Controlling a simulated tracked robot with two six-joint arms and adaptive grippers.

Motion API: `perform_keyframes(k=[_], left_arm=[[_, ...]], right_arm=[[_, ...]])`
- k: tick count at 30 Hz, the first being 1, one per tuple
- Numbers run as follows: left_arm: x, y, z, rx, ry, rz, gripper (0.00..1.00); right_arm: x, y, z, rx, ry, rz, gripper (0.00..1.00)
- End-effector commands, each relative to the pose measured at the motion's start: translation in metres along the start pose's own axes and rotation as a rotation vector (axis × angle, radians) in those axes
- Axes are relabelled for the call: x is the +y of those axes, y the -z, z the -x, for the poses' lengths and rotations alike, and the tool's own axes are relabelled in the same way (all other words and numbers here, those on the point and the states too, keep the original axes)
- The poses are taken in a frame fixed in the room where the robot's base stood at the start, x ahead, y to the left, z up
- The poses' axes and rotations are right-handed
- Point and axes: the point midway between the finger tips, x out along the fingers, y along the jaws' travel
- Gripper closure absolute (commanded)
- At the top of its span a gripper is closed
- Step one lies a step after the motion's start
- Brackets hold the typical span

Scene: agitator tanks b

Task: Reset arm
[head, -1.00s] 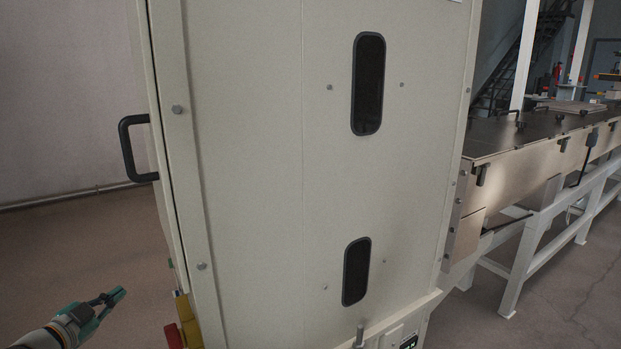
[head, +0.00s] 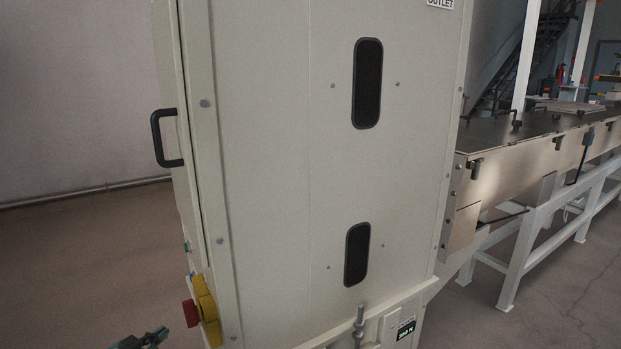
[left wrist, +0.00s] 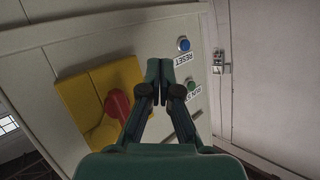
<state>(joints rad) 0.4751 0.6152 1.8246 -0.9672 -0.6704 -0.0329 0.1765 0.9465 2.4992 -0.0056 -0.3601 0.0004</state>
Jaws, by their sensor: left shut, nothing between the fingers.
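My left gripper (head: 143,340) is at the bottom edge of the head view, left of the cabinet's lower left edge and mostly cut off. In the left wrist view my left gripper (left wrist: 158,75) is shut and empty. Its fingertips lie in front of the cabinet panel, between the red handle on a yellow plate and the buttons; I cannot tell if they touch it. A blue button (left wrist: 183,45) labelled RESET is up and right of the fingertips. A green button (left wrist: 191,86) with a partly hidden label sits below it. My right gripper is not in view.
The tall cream cabinet (head: 275,150) fills the middle. A black handle (head: 160,138) juts from its left side. The red handle (head: 190,313) on the yellow plate (head: 207,310) is low on that side. A conveyor (head: 520,160) runs off right. Floor at left is clear.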

Motion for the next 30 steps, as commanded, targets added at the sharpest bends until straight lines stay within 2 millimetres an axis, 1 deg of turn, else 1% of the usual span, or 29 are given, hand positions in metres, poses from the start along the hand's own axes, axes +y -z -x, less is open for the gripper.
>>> perform_keyframes(k=[1,2,5,6,8,9,11,12,14,15,18,20,21,24,26,27,28,30], left_arm=[[0.020,-0.013,-0.004,-0.032,-0.021,0.051,1.00],[0.030,-0.020,-0.006,-0.053,-0.029,0.082,1.00],[0.074,-0.050,-0.009,-0.144,-0.064,0.201,1.00],[0.095,-0.064,-0.008,-0.192,-0.080,0.255,1.00],[0.132,-0.088,-0.003,-0.278,-0.107,0.341,1.00],[0.158,-0.104,0.003,-0.342,-0.125,0.399,1.00],[0.196,-0.127,0.016,-0.443,-0.149,0.479,1.00],[0.220,-0.142,0.027,-0.513,-0.163,0.527,1.00],[0.252,-0.160,0.046,-0.613,-0.179,0.589,1.00],[0.271,-0.171,0.059,-0.675,-0.187,0.623,1.00],[0.310,-0.192,0.091,-0.815,-0.201,0.691,1.00],[0.329,-0.202,0.110,-0.892,-0.204,0.723,1.00],[0.340,-0.207,0.123,-0.940,-0.206,0.741,1.00],[0.364,-0.219,0.155,-1.054,-0.208,0.778,1.00],[0.376,-0.225,0.175,-1.120,-0.205,0.797,1.00],[0.383,-0.229,0.188,-1.164,-0.204,0.808,1.00],[0.381,-0.220,0.194,-1.173,-0.200,0.812,1.00],[0.373,-0.201,0.196,-1.161,-0.198,0.812,1.00]], right_arm=[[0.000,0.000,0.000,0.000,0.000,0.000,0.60],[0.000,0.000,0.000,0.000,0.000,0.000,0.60],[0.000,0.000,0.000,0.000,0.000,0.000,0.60],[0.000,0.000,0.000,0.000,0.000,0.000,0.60],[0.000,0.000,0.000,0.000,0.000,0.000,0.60],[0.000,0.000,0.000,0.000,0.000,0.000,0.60],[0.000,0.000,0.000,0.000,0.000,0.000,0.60],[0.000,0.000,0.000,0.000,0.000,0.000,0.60],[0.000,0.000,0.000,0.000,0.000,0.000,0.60],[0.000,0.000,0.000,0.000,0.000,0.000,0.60],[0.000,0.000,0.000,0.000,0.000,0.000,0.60],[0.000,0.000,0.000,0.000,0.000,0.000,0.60],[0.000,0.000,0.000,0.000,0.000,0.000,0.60],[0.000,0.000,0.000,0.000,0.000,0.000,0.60],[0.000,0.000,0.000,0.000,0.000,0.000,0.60],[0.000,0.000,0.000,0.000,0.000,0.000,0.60],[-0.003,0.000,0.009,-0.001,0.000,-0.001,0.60],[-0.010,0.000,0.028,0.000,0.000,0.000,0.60]])
